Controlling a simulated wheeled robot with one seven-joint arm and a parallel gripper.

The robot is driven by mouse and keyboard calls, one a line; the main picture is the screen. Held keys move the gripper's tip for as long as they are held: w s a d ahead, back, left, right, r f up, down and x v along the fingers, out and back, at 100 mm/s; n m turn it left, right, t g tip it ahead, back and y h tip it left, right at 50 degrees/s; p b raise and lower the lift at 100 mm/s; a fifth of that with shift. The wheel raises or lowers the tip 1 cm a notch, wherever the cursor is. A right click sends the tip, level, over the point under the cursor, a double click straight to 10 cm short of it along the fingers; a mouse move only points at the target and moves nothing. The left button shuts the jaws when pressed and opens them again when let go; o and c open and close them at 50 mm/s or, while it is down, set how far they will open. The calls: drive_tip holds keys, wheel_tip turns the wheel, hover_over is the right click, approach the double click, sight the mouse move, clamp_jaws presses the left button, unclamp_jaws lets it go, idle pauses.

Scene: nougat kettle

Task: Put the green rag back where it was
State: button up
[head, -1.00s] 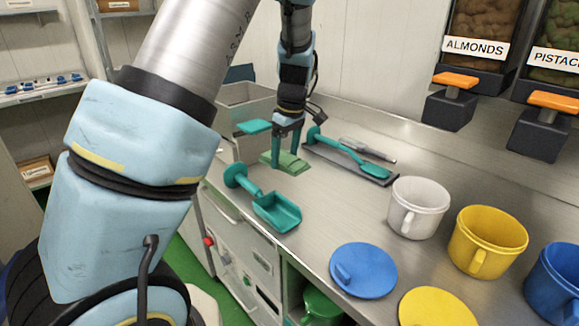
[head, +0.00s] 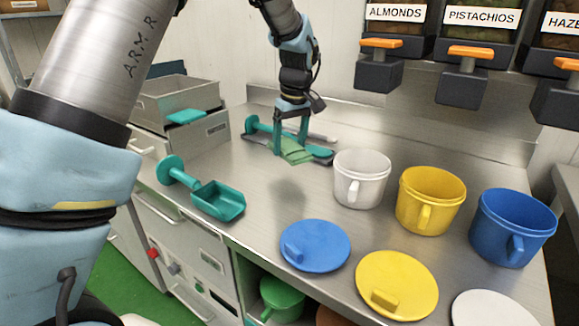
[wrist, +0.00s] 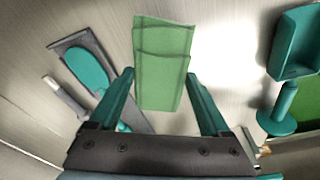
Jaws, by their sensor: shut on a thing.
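The green rag (head: 297,155) is a folded flat cloth held between the two teal fingers of my gripper (head: 290,147). It appears to hang above the steel counter, with a dark shadow below and in front of it. In the head view it partly covers the dark tray with a teal spatula behind it.
The teal spatula (head: 318,151) lies on the dark tray. A teal scoop (head: 218,200) lies at the counter's left front. White (head: 362,180), yellow (head: 430,200) and blue (head: 514,225) tubs stand right, with blue (head: 320,250) and yellow (head: 400,290) lids before them. Bare counter lies between scoop and tubs.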

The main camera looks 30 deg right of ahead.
sight(290, 174)
drive_tip(key=shift+f+p, duration=0.45)
drive_tip(key=shift+f, duration=2.5)
drive_tip(key=shift+f, duration=0.15)
drive_tip(key=o, duration=1.1)
drive_tip(key=shift+o, duration=0.2)
